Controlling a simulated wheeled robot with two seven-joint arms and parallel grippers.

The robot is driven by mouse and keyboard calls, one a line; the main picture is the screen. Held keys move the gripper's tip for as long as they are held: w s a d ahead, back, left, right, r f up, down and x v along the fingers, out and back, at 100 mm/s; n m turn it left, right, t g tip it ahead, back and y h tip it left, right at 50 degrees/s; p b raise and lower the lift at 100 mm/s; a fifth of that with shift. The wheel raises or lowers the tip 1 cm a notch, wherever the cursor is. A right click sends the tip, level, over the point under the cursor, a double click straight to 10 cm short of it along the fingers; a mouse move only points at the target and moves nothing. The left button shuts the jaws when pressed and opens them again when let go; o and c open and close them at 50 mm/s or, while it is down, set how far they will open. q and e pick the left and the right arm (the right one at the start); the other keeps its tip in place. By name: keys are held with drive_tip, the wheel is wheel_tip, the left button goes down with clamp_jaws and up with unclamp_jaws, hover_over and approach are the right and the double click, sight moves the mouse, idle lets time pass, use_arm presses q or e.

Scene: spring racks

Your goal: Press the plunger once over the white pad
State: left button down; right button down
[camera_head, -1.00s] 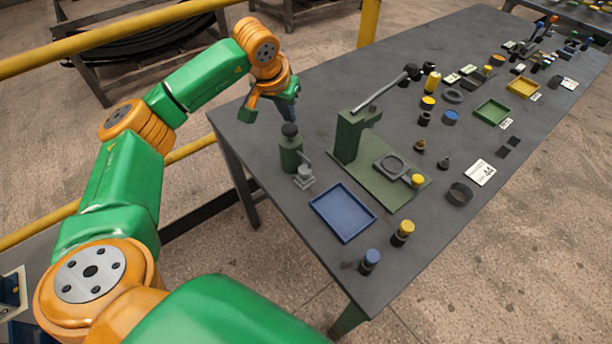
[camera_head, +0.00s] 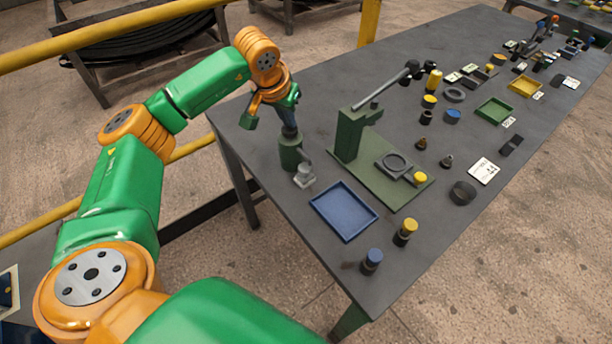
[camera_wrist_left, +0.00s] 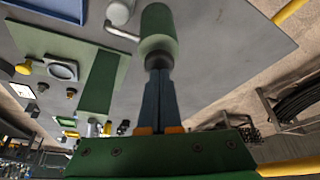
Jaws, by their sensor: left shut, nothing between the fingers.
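A green dispenser bottle (camera_head: 290,155) with a dark plunger on top stands upright near the table's left edge. It also shows in the left wrist view (camera_wrist_left: 158,28), its dark plunger (camera_wrist_left: 158,61) facing the fingertips. My left gripper (camera_head: 289,127) is shut and empty, fingers pointing down, directly over the plunger. The fingertips (camera_wrist_left: 157,74) appear at or against the plunger top; I cannot tell whether it is pressed down. My right gripper is out of view.
A green lever press (camera_head: 352,135) on a green base stands right of the bottle. A blue tray (camera_head: 343,210) lies in front. Yellow-capped (camera_head: 406,232) and blue-capped (camera_head: 372,260) pieces stand near the front edge. Several small parts crowd the far table.

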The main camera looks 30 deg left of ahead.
use_arm(q)
drive_tip(key=shift+f, duration=0.35)
drive_tip(key=shift+r, duration=0.1)
drive_tip(key=shift+r+p, duration=1.35)
drive_tip(key=shift+r, duration=0.1)
wheel_tip(320, 180, up, 6)
drive_tip(key=p, duration=0.5)
drive_tip(key=shift+p, duration=0.35)
